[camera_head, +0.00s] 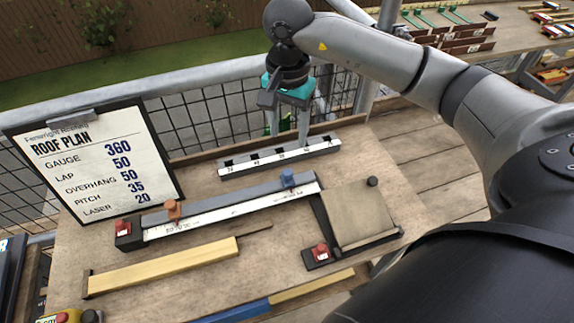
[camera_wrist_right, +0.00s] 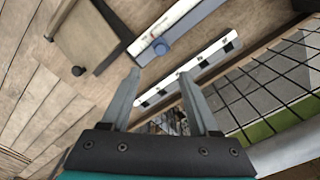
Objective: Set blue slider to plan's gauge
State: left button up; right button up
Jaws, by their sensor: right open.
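The plan board (camera_head: 95,165) stands upright at the left of the bench and reads gauge 360, lap 50, overhang 50, pitch 35, laser 20. The blue slider (camera_head: 287,179) sits near the right end of a grey rail with a white scale (camera_head: 232,207); the scale's figures are too small to read. The blue slider also shows in the right wrist view (camera_wrist_right: 161,46). My right gripper (camera_head: 288,135) points down behind the rail, open and empty, apart from the blue slider. It also shows in the right wrist view (camera_wrist_right: 159,74). My left gripper is out of view.
An orange slider (camera_head: 173,210) sits near the rail's left end. A dark notched bar with a white scale (camera_head: 280,156) lies behind the rail. Red buttons, a square board (camera_head: 358,215) and yellow battens (camera_head: 160,268) are on the bench. Mesh fencing runs behind.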

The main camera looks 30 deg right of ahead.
aim_at(288, 171)
notch_tip(288, 171, down, 12)
jog(key=shift+r+b, duration=0.1)
jog(key=shift+b, duration=0.45)
jog(key=shift+c, duration=0.2)
grip_shut()
dwell(1.0)
